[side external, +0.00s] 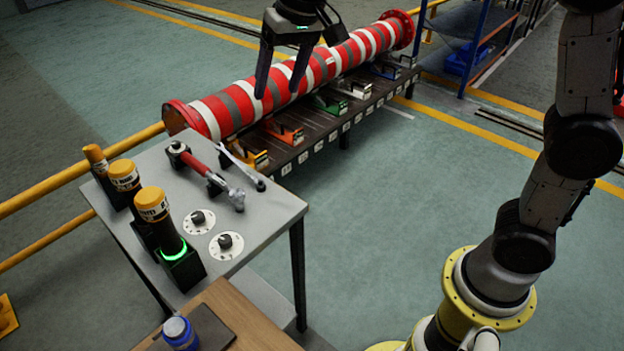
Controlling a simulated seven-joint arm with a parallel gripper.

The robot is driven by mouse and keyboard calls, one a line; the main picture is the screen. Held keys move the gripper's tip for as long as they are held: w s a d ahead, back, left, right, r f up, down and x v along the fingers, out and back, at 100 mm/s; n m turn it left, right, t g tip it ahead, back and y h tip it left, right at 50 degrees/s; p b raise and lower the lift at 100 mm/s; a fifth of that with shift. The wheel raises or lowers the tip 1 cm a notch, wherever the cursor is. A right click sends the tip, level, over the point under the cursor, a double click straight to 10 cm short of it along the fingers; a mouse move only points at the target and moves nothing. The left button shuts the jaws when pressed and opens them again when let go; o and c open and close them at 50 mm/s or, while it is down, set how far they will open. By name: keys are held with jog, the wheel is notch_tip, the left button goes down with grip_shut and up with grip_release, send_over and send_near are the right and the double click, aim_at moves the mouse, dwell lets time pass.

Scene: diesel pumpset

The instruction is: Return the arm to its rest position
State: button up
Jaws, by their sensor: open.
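My gripper (283,75) is at the top of the side external view, with its two dark fingers spread apart and pointing down. Nothing shows between the fingers. It hangs in front of the red, white and grey striped pipe (240,108) in the picture, above the level of the grey table. My arm's links run down the right side to its yellow base. The wrist's link to the rest of the arm is cut off by the top edge.
A grey table (265,212) holds several dark cylinders with yellow caps, a red-handled tool (205,175), a wrench (240,165) and two white discs. A dark rack (330,118) with coloured clamps stands behind. A blue bottle (180,332) is at the front. Open floor lies at centre right.

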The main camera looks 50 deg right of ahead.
jog(key=s+d+r+t, duration=0.25)
jog(key=s+d, duration=0.35)
jog(key=s, duration=0.5)
jog(key=s+d+f+n, duration=0.1)
jog(key=s+f, duration=0.4)
jog(key=s, duration=0.2)
jog(key=s+d+f+n, duration=0.1)
jog(key=s+d+f, duration=0.1)
jog(key=s+f, duration=0.3)
jog(key=s, duration=0.3)
jog(key=shift+s+n+h, duration=0.15)
jog(key=shift+n+h, duration=0.25)
jog(key=shift+r+g, duration=0.1)
jog(key=shift+g, duration=0.15)
